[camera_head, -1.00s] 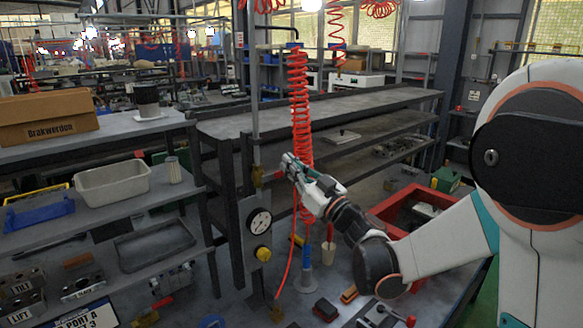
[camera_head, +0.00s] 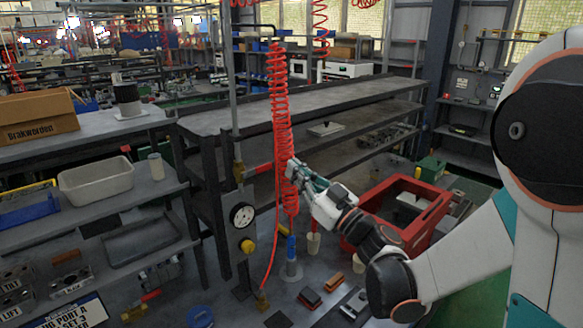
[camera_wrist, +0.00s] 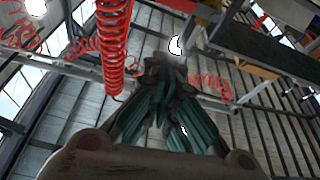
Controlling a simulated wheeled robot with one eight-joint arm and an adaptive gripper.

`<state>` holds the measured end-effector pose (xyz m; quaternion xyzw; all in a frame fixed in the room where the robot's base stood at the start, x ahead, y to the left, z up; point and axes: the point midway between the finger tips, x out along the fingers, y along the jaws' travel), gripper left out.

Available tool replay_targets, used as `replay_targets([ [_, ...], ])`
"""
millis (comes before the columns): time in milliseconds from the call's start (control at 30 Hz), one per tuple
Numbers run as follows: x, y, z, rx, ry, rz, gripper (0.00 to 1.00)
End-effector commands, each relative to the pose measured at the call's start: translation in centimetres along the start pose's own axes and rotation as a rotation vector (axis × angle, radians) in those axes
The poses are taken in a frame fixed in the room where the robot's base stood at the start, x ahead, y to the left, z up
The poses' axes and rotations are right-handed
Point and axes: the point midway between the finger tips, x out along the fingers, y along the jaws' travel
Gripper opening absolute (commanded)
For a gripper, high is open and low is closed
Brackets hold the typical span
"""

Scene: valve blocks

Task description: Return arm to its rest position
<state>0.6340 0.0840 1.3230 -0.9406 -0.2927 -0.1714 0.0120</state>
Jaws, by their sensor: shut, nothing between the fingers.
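My gripper (camera_head: 292,172) is up above the bench, beside the red coiled air hose (camera_head: 281,110) in the head view. I cannot tell whether it touches the hose. In the wrist view my gripper (camera_wrist: 172,75) has its dark fingers drawn together with nothing held between them. The wrist camera looks up toward the ceiling, and the red coil (camera_wrist: 113,40) hangs to the left of the fingers. My arm reaches in from the right of the head view, bent at the elbow.
A pressure gauge (camera_head: 242,215) with a yellow knob stands on the post left of my gripper. A red crate (camera_head: 422,215) sits on the bench behind my forearm. Left shelves hold a grey bin (camera_head: 96,185) and valve blocks (camera_head: 72,283). Dark shelving (camera_head: 215,122) stands behind.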

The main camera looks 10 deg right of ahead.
Motion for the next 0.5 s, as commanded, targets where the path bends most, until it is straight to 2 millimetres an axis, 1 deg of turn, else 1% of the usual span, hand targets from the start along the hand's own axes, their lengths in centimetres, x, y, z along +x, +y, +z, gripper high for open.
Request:
replay_targets([
  [267, 0.0, 0.0, 0.0, 0.000, 0.000, 0.002, 0.00],
  [333, 0.0, 0.3, -0.3, -0.003, 0.000, 0.019, 0.00],
  [433, -0.2, 1.4, -1.2, -0.014, -0.005, 0.087, 0.00],
  [500, -0.6, 2.8, -2.0, -0.024, -0.017, 0.168, 0.00],
])
